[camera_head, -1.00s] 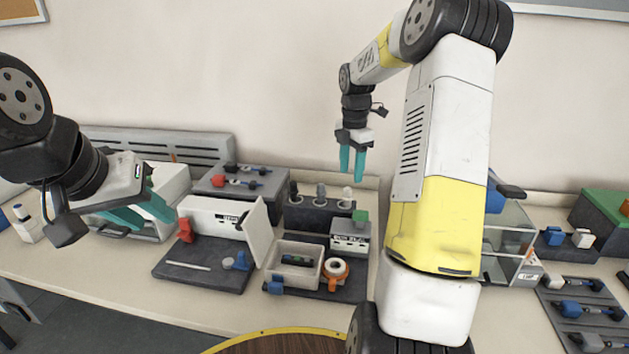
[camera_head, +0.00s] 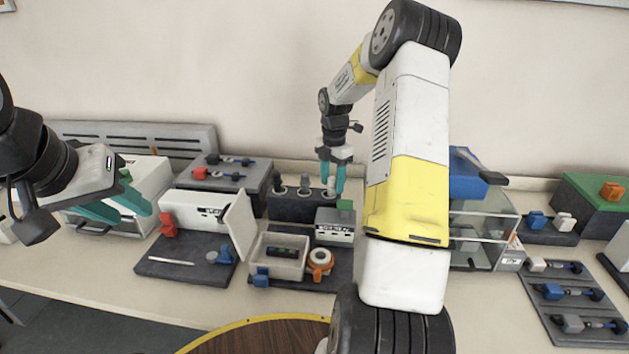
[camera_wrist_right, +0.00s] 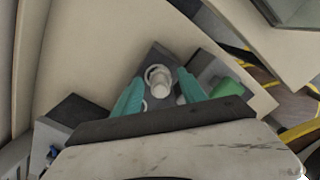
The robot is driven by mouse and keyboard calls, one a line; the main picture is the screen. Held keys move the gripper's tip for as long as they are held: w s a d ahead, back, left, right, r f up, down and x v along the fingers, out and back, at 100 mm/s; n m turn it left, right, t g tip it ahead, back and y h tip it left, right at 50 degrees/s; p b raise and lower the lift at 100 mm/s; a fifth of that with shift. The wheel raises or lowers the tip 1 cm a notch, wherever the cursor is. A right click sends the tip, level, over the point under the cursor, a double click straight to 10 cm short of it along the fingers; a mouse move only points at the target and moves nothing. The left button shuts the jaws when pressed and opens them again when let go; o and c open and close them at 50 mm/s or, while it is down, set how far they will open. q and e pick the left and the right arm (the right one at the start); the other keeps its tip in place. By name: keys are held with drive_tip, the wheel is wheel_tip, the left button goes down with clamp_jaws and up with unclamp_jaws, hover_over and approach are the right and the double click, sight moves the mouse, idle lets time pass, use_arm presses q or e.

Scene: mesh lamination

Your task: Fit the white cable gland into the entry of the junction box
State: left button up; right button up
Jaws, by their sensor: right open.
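The white cable gland (camera_head: 331,184) stands upright at the right end of a dark rack (camera_head: 296,208). It also shows in the right wrist view (camera_wrist_right: 158,84). My right gripper (camera_head: 333,185) is open, pointing down, with its fingers on either side of the gland; I cannot tell whether they touch it. The white box with its lid standing open (camera_head: 188,209), on a dark mat left of the rack, appears to be the junction box; its entry cannot be made out. My left gripper (camera_head: 122,206) is open and empty, left of this box.
Dark and grey glands (camera_head: 304,182) stand in the same rack. A grey box with a green top (camera_head: 336,226) is close to the right gripper. The front bench strip is clear.

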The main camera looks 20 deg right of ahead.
clamp_jaws()
drive_tip(key=shift+r, duration=0.15)
